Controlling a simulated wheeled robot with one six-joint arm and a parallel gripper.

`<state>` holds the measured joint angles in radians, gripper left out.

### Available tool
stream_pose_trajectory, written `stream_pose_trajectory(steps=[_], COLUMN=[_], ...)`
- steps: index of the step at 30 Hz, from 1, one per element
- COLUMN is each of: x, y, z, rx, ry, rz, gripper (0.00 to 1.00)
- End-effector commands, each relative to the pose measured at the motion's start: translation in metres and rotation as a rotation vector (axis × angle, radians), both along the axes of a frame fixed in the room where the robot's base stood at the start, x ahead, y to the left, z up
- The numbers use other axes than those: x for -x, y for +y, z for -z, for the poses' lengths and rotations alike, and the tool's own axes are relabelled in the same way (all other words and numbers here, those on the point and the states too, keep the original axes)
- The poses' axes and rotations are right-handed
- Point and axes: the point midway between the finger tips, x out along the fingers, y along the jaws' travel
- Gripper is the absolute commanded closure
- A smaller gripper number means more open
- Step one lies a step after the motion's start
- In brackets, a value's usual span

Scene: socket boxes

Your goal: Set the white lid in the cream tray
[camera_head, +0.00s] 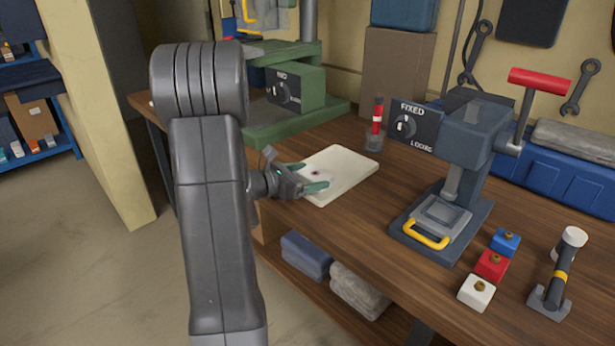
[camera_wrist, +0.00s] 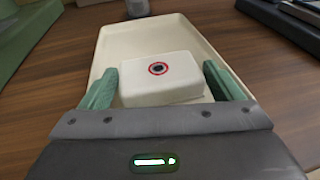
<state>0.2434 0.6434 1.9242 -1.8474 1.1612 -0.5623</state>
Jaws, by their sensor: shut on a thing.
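The cream tray (camera_head: 352,163) is a shallow rectangle lying on the workbench, and in the wrist view (camera_wrist: 140,35) it stretches out ahead of my gripper. The white lid (camera_wrist: 150,92) is a block with a red ring around a dark centre on top. My gripper (camera_wrist: 160,88) is shut on the lid, one green finger on each side. In the head view my gripper (camera_head: 305,178) is at the tray's near left end, and the lid shows small between the fingers. The lid is within the tray's outline; I cannot tell whether it touches the tray floor.
A green machine (camera_head: 285,95) stands behind the tray. A red-topped tool (camera_head: 376,125) stands just beyond it. To the right are a grey press (camera_head: 440,205), blue (camera_head: 505,242), red (camera_head: 491,264) and white (camera_head: 476,291) boxes, and a hammer-like tool (camera_head: 557,275).

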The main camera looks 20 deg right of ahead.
Motion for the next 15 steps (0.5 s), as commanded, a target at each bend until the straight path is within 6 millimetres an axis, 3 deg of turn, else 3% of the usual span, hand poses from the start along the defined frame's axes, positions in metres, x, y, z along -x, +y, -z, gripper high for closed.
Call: stream_pose_trajectory(steps=[1,2,3,15], x=[-0.0001,-0.0001,0.0000,0.0002], y=[0.0000,0.0001,0.0001,0.0049], z=[0.0036,0.0017,0.0013,-0.0042], rx=[0.000,0.000,0.000,0.000], ry=[0.000,0.000,0.000,0.001], rz=[0.000,0.000,0.000,-0.002], gripper=[0.37,0.08,0.01,0.00])
